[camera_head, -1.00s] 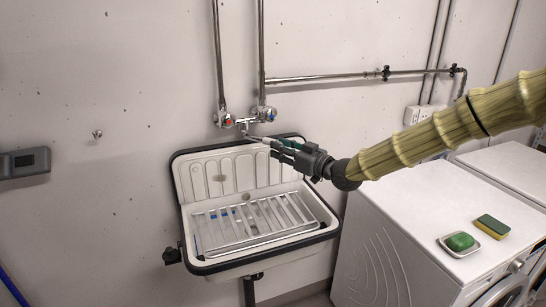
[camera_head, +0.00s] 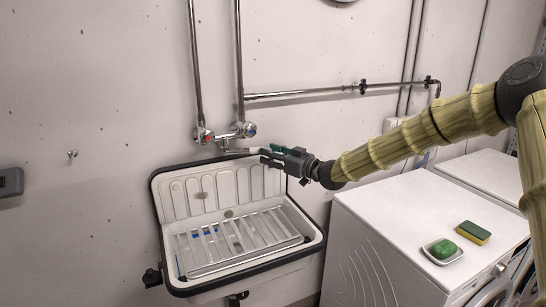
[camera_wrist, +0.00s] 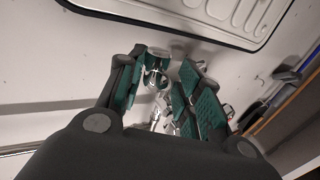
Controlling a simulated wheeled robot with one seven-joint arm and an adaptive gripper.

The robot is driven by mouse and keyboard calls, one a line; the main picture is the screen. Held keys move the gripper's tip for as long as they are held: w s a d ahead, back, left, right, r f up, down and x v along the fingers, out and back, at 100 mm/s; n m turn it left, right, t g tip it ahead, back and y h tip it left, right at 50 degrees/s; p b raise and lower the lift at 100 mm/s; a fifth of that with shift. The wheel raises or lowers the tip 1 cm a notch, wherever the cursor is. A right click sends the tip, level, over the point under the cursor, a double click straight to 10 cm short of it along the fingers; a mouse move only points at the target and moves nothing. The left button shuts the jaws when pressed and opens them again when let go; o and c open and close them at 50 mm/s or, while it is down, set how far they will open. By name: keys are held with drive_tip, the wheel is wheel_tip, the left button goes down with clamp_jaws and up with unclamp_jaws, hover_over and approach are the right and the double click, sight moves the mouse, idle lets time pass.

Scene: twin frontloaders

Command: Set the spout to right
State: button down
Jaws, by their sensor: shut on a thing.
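The spout (camera_head: 240,150) is a thin metal tube under the wall tap (camera_head: 225,137), above the back of the sink. In the head view it points right from the tap, close along the wall. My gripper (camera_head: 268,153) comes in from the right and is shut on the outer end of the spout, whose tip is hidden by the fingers. In the wrist view the green-padded fingers of my gripper (camera_wrist: 160,88) stand on both sides of shiny metal, where spout and tap parts are hard to tell apart.
The sink (camera_head: 165,215) with a metal rack (camera_head: 240,240) lies below the spout. Pipes (camera_head: 300,93) run along the wall. A white washing machine (camera_head: 390,215) stands at right, with a green soap in a dish (camera_head: 442,250) and a sponge (camera_head: 473,232) on top.

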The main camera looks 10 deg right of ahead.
drive_tip(key=shift+a+r, duration=0.15)
drive_tip(key=shift+r, duration=0.05)
drive_tip(key=c, duration=1.3)
unclamp_jaws()
drive_tip(key=shift+a, duration=0.1)
drive_tip(key=shift+f, duration=0.2)
drive_tip(key=v, duration=1.2)
drive_tip(key=shift+d, duration=0.2)
